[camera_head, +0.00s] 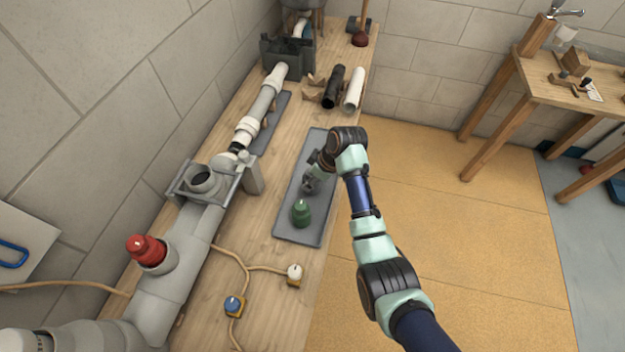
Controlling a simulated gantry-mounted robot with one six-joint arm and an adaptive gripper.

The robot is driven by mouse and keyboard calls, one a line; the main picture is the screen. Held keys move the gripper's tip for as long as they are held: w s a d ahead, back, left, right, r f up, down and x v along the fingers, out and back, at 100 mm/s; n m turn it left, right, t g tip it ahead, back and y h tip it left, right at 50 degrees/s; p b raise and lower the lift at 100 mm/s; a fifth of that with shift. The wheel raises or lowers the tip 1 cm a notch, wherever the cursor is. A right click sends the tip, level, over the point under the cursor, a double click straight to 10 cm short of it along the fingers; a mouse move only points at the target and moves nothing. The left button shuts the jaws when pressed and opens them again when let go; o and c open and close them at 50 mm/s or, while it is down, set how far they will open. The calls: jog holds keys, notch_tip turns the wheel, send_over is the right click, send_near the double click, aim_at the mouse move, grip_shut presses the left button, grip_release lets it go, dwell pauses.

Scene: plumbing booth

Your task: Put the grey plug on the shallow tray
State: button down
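The shallow tray (292,231) is a long grey tray on the bench's right side. A green plug (301,213) stands upright on its near half. My gripper (311,181) is over the middle of the tray, just beyond the green plug. A small grey shape shows at the gripper's tip, low over the tray. I cannot tell whether it is the grey plug or the gripper's own fingers, nor whether it touches the tray. The fingers are too small and partly hidden to show if they are open or shut. No other grey plug stands out clearly.
A grey pipe run (196,235) lines the bench's left side, with a red plug (146,250) in a branch and a grey open-topped fitting (203,180). White (295,272) and blue (234,304) knobs sit near the front. Black (334,87) and white (354,90) tubes lie behind.

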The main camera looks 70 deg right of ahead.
jog(key=shift+d, duration=0.1)
jog(key=shift+c, duration=1.9)
grip_release()
jog(key=shift+f, duration=0.15)
jog(key=shift+r, duration=0.4)
jog(key=p+v, duration=0.4)
jog(key=v, duration=0.7)
jog(key=shift+s+r, duration=0.2)
